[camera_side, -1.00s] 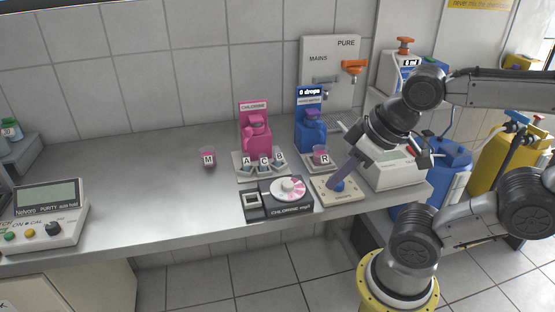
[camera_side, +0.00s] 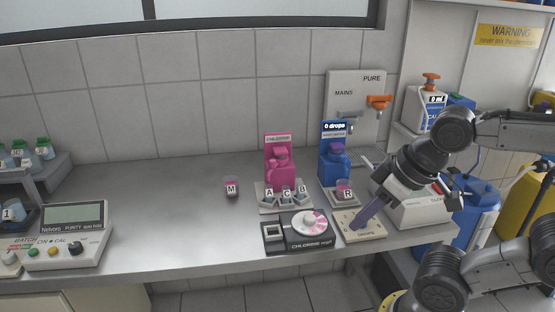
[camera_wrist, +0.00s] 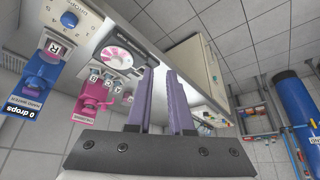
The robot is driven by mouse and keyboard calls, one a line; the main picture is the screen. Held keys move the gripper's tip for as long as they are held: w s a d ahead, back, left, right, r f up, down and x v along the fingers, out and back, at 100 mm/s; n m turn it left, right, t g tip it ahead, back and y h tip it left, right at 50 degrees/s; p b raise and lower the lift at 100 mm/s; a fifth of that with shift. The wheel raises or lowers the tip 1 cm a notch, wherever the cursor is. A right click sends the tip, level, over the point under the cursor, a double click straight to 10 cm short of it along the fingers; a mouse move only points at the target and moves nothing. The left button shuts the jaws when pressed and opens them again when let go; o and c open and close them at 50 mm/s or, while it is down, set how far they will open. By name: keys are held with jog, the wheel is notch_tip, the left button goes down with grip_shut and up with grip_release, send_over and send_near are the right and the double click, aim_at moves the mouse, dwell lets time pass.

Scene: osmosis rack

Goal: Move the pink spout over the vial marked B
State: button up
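The pink dispenser (camera_side: 279,164) stands at the back of the bench, and its pink spout (camera_side: 280,153) faces the front. Below it a grey tray (camera_side: 262,208) holds vial A (camera_side: 269,196), vial C (camera_side: 286,194) and vial B (camera_side: 302,192), left to right. The spout appears nearest A and C, left of B; I cannot tell exactly which it is over. The dispenser also shows in the wrist view (camera_wrist: 94,98). My gripper (camera_wrist: 163,72) has two purple fingers apart with nothing between them.
A blue dispenser (camera_side: 334,160) with beaker R (camera_side: 344,187) stands right. Beaker M (camera_side: 231,187) stands left. The left-middle bench is clear.

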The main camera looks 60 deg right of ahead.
jog(key=o, duration=0.5)
notch_tip(320, 180, up, 3)
jog(key=shift+r, duration=0.2)
jog(key=shift+c, duration=0.2)
jog(key=shift+o, duration=0.3)
jog(key=w+r+m, duration=0.1)
jog(key=w+r, duration=0.4)
jog(key=r, duration=0.3)
jog(key=shift+d+r+g, duration=0.3)
jog(key=shift+d, duration=0.05)
jog(key=w+d+r+m+g, duration=0.1)
jog(key=w+d+r, duration=0.1)
jog(key=w+r, duration=0.3)
jog(key=w+d+r+m+g, duration=0.1)
jog(key=w+d+r, duration=0.2)
jog(key=w, duration=0.5)
jog(key=m+g, duration=0.3)
send_over(273, 160)
notch_tip(273, 160, down, 14)
notch_tip(273, 160, down, 14)
jog(key=shift+a+r, duration=0.1)
jog(key=shift+r, duration=0.05)
jog(key=shift+c, duration=0.4)
